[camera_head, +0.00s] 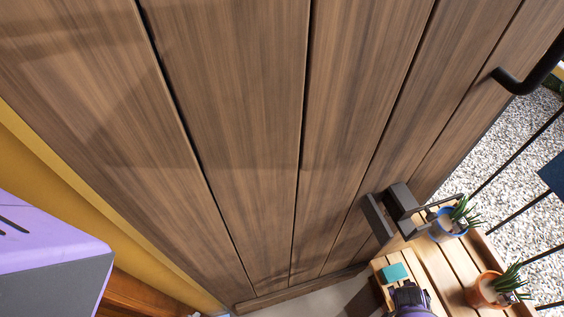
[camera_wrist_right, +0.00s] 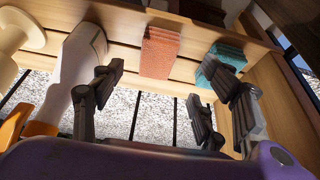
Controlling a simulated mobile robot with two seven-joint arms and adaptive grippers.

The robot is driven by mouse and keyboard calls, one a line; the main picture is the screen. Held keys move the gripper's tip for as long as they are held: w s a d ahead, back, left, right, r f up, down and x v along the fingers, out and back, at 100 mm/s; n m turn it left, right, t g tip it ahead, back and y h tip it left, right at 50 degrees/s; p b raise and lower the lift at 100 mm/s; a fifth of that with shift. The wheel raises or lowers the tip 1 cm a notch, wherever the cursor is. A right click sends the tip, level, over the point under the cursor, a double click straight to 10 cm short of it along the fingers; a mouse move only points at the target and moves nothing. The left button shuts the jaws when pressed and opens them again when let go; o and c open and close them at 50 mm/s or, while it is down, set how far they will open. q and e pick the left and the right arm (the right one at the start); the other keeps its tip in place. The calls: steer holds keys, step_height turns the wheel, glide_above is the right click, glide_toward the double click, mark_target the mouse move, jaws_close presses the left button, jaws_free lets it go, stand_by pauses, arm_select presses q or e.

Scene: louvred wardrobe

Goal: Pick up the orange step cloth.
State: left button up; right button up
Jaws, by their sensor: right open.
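The orange step cloth (camera_wrist_right: 162,52) shows in the right wrist view as a reddish-orange folded block on a wooden slatted surface. It lies ahead of my right gripper (camera_wrist_right: 157,98), between the directions of its two fingers. The gripper is open, with nothing between its fingers, and apart from the cloth. The orange cloth cannot be made out in the head view. A purple and black part of my right arm shows there at the bottom edge. My left gripper is not in view.
A teal folded cloth (camera_wrist_right: 222,66) lies right of the orange one; it also shows in the head view (camera_head: 396,272). A white bottle-like object (camera_wrist_right: 75,70) stands at left. Potted plants (camera_head: 449,222) (camera_head: 490,292) stand on the slatted wood beside a tall panelled wooden front (camera_head: 240,110).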

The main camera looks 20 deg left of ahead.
steer(key=shift+w+d+f+b, duration=0.1)
steer(key=shift+d+f+b, duration=0.15)
steer(key=shift+f, duration=0.25)
steer(key=b+x, duration=0.3)
steer(key=x, duration=0.2)
steer(key=shift+d+f+b, duration=0.1)
steer(key=shift+f+b, duration=0.25)
steer(key=shift+w+d+f+b, duration=0.1)
steer(key=shift+d+f+b, duration=0.05)
steer(key=shift+f+b, duration=0.2)
steer(key=shift+c, duration=0.7)
steer(key=c, duration=1.1)
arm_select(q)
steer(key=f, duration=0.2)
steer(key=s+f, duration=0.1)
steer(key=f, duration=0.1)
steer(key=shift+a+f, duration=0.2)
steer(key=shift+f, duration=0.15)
arm_select(e)
steer(key=shift+r, duration=0.1)
